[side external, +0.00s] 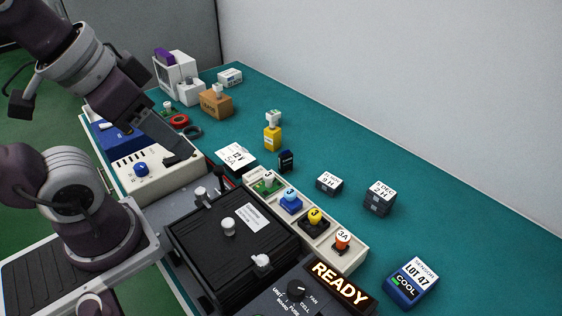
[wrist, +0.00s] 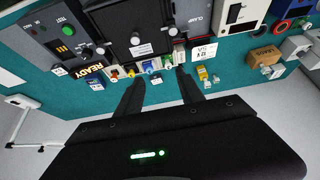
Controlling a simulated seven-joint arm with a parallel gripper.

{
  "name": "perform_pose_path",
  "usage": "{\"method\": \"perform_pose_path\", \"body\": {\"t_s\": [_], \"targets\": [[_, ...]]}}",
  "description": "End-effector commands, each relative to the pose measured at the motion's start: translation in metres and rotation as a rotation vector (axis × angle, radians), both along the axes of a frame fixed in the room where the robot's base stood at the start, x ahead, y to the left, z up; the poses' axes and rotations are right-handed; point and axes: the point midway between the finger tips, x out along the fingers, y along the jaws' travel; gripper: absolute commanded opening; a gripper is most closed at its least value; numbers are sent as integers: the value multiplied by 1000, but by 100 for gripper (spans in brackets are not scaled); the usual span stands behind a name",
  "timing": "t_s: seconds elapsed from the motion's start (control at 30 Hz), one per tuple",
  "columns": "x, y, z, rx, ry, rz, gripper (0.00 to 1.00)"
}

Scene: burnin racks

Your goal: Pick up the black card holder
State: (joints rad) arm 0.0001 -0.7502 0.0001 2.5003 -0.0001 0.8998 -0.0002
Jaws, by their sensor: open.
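A small black upright block with a bluish label (side external: 286,161) stands on the teal table, behind the white strip of sockets. It looks most like the card holder, but I cannot be sure. In the wrist view a small dark piece (wrist: 156,79) appears between my fingertips; it seems to be the same block. Two dark cubes with white date labels, a smaller one (side external: 329,183) and a larger one (side external: 379,198), stand to its right. My gripper (side external: 184,160) is open and empty, above the cream control box, apart from the block. Its fingers (wrist: 159,75) point toward the socket strip in the wrist view.
The white socket strip (side external: 355,258) holds several coloured knobbed pieces. A black lidded box (side external: 200,245), READY sign (side external: 341,286) and LOT 47 box (side external: 410,283) lie nearer. The back right table is clear.

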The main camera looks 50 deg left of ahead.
Motion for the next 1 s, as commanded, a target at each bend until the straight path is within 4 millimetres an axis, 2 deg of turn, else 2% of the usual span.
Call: {"method": "perform_pose_path", "body": {"t_s": [0.47, 0.57, 0.83, 0.93, 1.0], "targets": [[0, 0, 0, 0, 0, 0, 45], [0, 0, 0, 0, 0, 0, 58], [0, 0, 0, 1, 1, -2, 58], [9, 3, 2, 41, 50, -51, 58], [27, 9, 2, 118, 136, -147, 58]]}}
